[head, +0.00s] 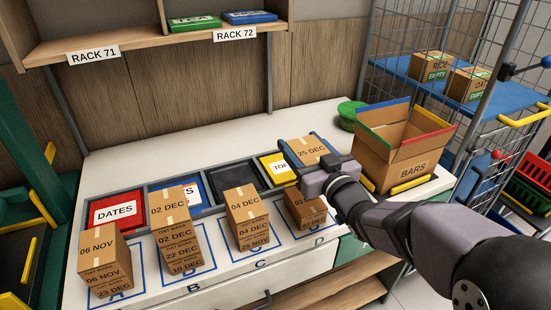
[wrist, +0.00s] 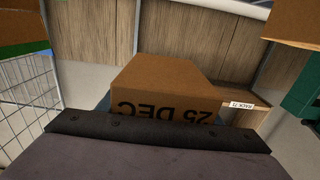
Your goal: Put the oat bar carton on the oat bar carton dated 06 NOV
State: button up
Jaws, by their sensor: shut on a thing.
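My gripper (head: 311,160) is shut on a carton marked 25 DEC (head: 308,150). It holds this carton above the back of stack D, near the yellow sign. The held carton also shows in the wrist view (wrist: 165,85), with its date upside down. The carton dated 06 NOV (head: 100,246) tops the stack on square A at the far left, well away from my gripper. Its top face is bare.
Stack B (head: 172,210) is topped by 02 DEC, stack C (head: 243,206) by 04 DEC. Stack D (head: 303,205) is partly hidden by my gripper. An open BARS box (head: 405,165) stands at the right. Bins with a DATES sign (head: 115,211) line the back. Racks (head: 140,45) hang above.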

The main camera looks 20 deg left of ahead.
jog(key=shift+r, duration=0.1)
jog(key=s+a+r+p, duration=0.1)
jog(key=a+r, duration=0.2)
jog(key=a, duration=0.2)
jog(key=s+a+r, duration=0.2)
jog(key=a, duration=0.4)
jog(key=p, duration=0.4)
send_over(98, 231)
jog(key=shift+f+p, duration=0.7)
jog(key=shift+f, duration=3.95)
